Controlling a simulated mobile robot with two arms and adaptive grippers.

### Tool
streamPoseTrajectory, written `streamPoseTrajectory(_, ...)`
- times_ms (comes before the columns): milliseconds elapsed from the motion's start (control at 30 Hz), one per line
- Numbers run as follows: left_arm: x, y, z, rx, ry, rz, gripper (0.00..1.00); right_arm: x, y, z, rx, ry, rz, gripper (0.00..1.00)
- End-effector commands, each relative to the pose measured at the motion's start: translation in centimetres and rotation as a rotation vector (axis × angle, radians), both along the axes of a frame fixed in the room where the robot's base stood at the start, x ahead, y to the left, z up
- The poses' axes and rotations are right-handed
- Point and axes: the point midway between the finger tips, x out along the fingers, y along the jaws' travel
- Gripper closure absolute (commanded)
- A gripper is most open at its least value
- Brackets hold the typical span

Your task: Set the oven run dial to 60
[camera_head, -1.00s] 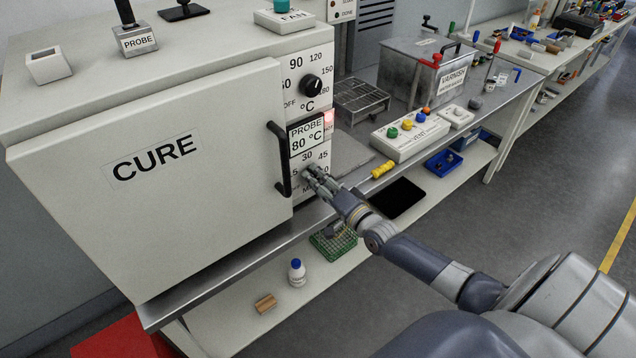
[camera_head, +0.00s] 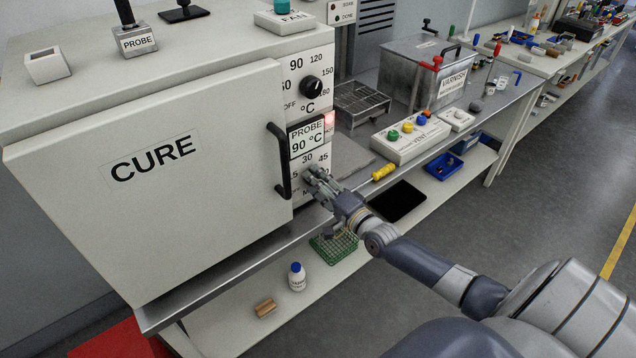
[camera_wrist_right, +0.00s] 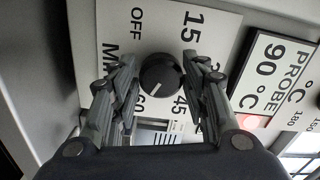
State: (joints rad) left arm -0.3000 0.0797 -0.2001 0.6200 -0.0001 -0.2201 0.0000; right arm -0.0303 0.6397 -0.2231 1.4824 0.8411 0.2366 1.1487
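The oven run dial is a black round knob (camera_wrist_right: 160,80) with a white pointer line, on the white panel. In the wrist view the pointer slants down-left, towards the side of the 60 and MIN marks; the exact setting is hard to tell. My right gripper (camera_wrist_right: 160,68) has one finger on each side of the knob and looks open around it, with firm contact not visible. In the head view my right gripper (camera_head: 312,173) is at the lower panel and hides most of the dial. My left gripper is not in view.
The CURE oven door (camera_head: 150,185) is closed, with its black handle (camera_head: 279,160) just left of the gripper. The probe display (camera_head: 307,139) reads 90 °C. A yellow-handled tool (camera_head: 383,172) and the VENT box (camera_head: 411,137) are to the right.

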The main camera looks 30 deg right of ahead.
Motion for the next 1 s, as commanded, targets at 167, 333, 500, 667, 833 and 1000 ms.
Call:
streamPoseTrajectory(167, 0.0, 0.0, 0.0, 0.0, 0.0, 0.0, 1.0, 0.0, 0.0, 0.0, -0.001, 0.0, 0.0, 0.41)
streamPoseTrajectory(333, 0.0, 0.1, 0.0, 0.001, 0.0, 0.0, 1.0, 0.0, 0.0, 0.0, -0.002, -0.001, -0.001, 0.41)
streamPoseTrajectory(500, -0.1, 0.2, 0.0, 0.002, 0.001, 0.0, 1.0, -0.7, -0.1, 0.0, -0.002, 0.0, 0.0, 0.41)
streamPoseTrajectory(667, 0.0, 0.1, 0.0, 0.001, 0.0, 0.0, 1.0, -2.7, -0.2, -0.1, -0.002, 0.002, 0.001, 0.41)
streamPoseTrajectory(833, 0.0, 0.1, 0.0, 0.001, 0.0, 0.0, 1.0, -5.7, -0.5, -0.1, -0.002, 0.002, 0.0, 0.41)
streamPoseTrajectory(1000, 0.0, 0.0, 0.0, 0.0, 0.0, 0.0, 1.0, -8.6, -0.7, -0.1, -0.001, 0.003, 0.0, 0.41)
